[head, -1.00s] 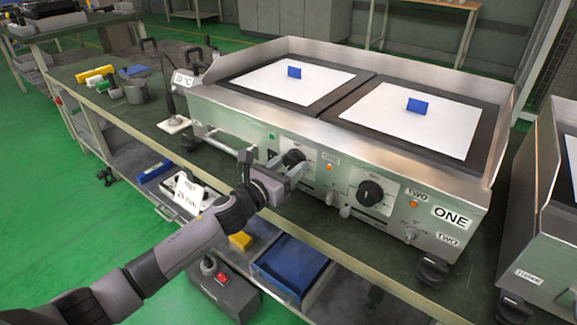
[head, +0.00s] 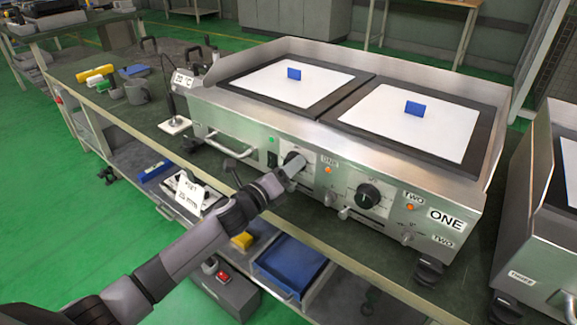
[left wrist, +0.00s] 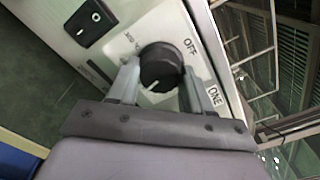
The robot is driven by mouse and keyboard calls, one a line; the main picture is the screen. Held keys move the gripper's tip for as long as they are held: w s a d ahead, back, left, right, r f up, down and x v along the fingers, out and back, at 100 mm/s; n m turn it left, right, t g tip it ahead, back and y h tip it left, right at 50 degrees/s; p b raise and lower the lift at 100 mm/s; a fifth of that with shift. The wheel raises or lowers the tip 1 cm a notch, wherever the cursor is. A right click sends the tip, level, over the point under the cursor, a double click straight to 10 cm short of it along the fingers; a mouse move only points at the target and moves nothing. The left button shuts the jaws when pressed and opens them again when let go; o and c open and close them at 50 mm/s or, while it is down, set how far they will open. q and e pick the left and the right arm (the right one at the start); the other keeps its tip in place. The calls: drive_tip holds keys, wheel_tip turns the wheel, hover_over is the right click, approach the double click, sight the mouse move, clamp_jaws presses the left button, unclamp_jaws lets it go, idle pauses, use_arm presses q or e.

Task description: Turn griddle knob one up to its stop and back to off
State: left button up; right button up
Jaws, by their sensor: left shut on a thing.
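Griddle knob one is a round black knob (head: 293,158) on the griddle's front panel, left of the ONE label. My left gripper (head: 288,168) is at it, largely covering it in the head view. In the left wrist view the black knob (left wrist: 161,66) sits between the two fingers of my left gripper (left wrist: 161,80), which are shut on it. My right gripper is not in view.
Knob two (head: 368,196) is to the right on the same panel, with orange lamps nearby. A bar handle (head: 218,140) is to the left. A black rocker switch (left wrist: 90,23) is near the knob. White sheets with blue blocks lie on the griddle plates (head: 331,110).

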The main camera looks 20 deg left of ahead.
use_arm(q)
drive_tip(key=shift+a+r+n+p, duration=0.1)
drive_tip(key=shift+n+p, duration=1.35)
drive_tip(key=shift+n, duration=6.8)
drive_tip(key=shift+a+r+n+p, duration=0.1)
drive_tip(key=shift+n+p, duration=1.3)
drive_tip(key=shift+n, duration=6.85)
drive_tip(key=o, duration=1)
drive_tip(key=shift+o, duration=0.2)
